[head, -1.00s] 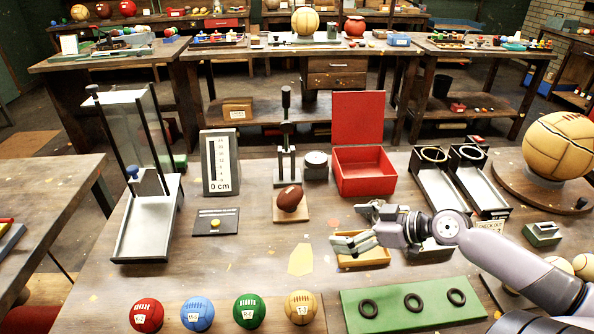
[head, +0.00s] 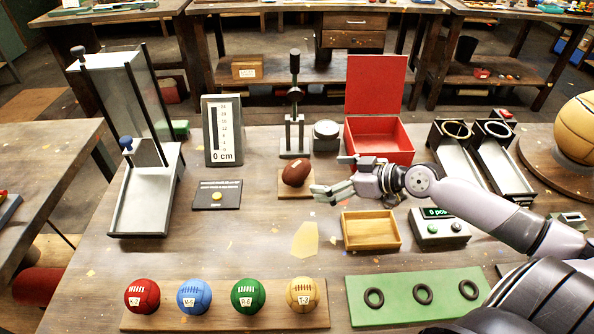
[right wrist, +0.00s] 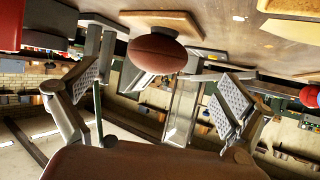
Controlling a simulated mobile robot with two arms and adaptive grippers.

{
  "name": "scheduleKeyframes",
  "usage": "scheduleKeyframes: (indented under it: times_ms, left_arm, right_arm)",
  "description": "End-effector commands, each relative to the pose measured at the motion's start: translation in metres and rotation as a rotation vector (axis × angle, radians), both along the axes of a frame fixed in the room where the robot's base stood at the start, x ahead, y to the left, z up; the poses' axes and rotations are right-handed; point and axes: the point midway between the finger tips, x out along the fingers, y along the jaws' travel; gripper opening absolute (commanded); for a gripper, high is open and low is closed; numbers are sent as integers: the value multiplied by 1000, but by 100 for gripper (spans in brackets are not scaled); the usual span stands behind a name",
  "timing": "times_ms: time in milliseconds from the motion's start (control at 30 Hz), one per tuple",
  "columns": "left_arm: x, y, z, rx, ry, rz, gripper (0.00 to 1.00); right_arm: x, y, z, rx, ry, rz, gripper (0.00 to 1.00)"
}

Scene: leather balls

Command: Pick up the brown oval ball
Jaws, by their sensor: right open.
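The brown oval ball (head: 296,173) lies on a small wooden board (head: 284,190) in front of the press-like stand, at the middle of the table. My right gripper (head: 328,176) is open and just to the right of the ball, with its fingers pointing left towards it. In the right wrist view the ball (right wrist: 157,52) shows between the two spread finger pads (right wrist: 160,95), beyond them, and nothing is held. Whether a finger touches the ball cannot be told, but a gap shows in the head view. My left gripper is not in view.
The press stand (head: 295,135) and a round gauge (head: 326,135) stand behind the ball. The open red box (head: 378,137) is behind my right gripper. A wooden tray (head: 371,230) lies in front of it. Several coloured balls sit along the front rack (head: 222,318).

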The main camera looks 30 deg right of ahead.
Motion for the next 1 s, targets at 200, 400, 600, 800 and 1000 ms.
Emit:
scheduleKeyframes:
  times_ms: [200, 400, 600, 800, 1000]
  left_arm:
    - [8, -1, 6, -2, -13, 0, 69]
    - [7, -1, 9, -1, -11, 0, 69]
    - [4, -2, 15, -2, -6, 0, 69]
    - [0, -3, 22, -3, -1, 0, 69]
    - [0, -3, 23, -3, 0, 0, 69]
  right_arm:
    - [24, 14, -10, 3, -4, -1, 98]
    - [37, 22, -19, 1, -1, -1, 98]
    - [49, 29, -22, 4, -2, -1, 98]
    - [74, 42, -33, 4, -1, -3, 98]
    - [81, 47, -40, -1, -1, 0, 98]
